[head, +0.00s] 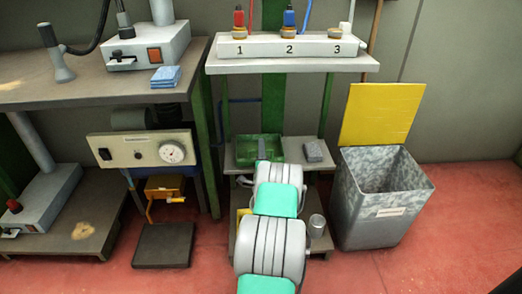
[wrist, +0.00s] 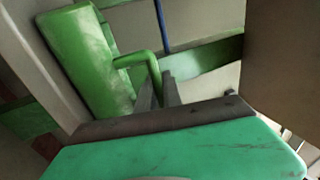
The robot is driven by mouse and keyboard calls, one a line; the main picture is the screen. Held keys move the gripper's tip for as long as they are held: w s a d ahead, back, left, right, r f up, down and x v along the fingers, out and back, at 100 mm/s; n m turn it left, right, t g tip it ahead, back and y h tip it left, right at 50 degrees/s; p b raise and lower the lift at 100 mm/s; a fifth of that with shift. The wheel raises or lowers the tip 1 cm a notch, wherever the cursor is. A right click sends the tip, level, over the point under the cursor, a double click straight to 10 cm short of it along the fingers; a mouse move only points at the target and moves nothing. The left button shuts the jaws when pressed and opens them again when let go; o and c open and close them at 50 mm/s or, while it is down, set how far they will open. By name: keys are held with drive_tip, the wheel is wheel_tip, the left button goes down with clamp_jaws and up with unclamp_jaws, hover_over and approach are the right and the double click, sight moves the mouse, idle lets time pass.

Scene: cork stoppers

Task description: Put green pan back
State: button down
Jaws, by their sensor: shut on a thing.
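The green pan (head: 243,156) is at the middle of the head view, at the small shelf under the numbered white board. In the wrist view the green pan (wrist: 92,60) fills the upper left, with a looped green handle on its right side. My gripper (wrist: 158,88) is shut on that handle. In the head view my gripper (head: 262,146) overlaps the pan, and my arm hides its front right part. I cannot tell whether the pan rests on the shelf or is just above it.
A grey block (head: 316,151) lies on the shelf (head: 322,165) right of the pan. A metal cup (head: 317,225) stands lower down, right of my arm. A grey bin (head: 385,205) with an open yellow lid stands at the right. A workbench (head: 100,92) with machines is at the left.

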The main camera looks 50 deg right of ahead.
drive_tip(key=c, duration=1.5)
unclamp_jaws()
drive_tip(key=shift+r, duration=0.2)
drive_tip(key=shift+s+a+f, duration=0.15)
drive_tip(key=shift+f, duration=0.1)
drive_tip(key=b+v, duration=0.3)
drive_tip(key=v, duration=0.8)
drive_tip(key=w+a+r+n+t+y, duration=0.3)
drive_tip(key=w+a+n+y, duration=0.35)
drive_tip(key=w+a, duration=0.2)
drive_tip(key=w+a+r+n+t+y, duration=0.2)
drive_tip(key=w+a+r+n+y, duration=0.1)
drive_tip(key=w+a+n+y, duration=0.5)
drive_tip(key=w+a+n+g+y, duration=0.2)
drive_tip(key=a+n+g, duration=0.15)
drive_tip(key=a, duration=0.55)
drive_tip(key=w+a+n+g+y, duration=0.25)
drive_tip(key=a+n, duration=0.25)
drive_tip(key=a, duration=0.4)
drive_tip(key=s+a+n+g, duration=0.4)
drive_tip(key=s+a+g, duration=0.2)
drive_tip(key=s+a, duration=0.55)
drive_tip(key=s+a+n+g+h, duration=0.1)
drive_tip(key=s+g, duration=0.3)
drive_tip(key=s, duration=1.4)
drive_tip(key=shift+f+g+h, duration=0.3)
drive_tip(key=shift+f+h, duration=0.15)
drive_tip(key=shift+h, duration=0.15)
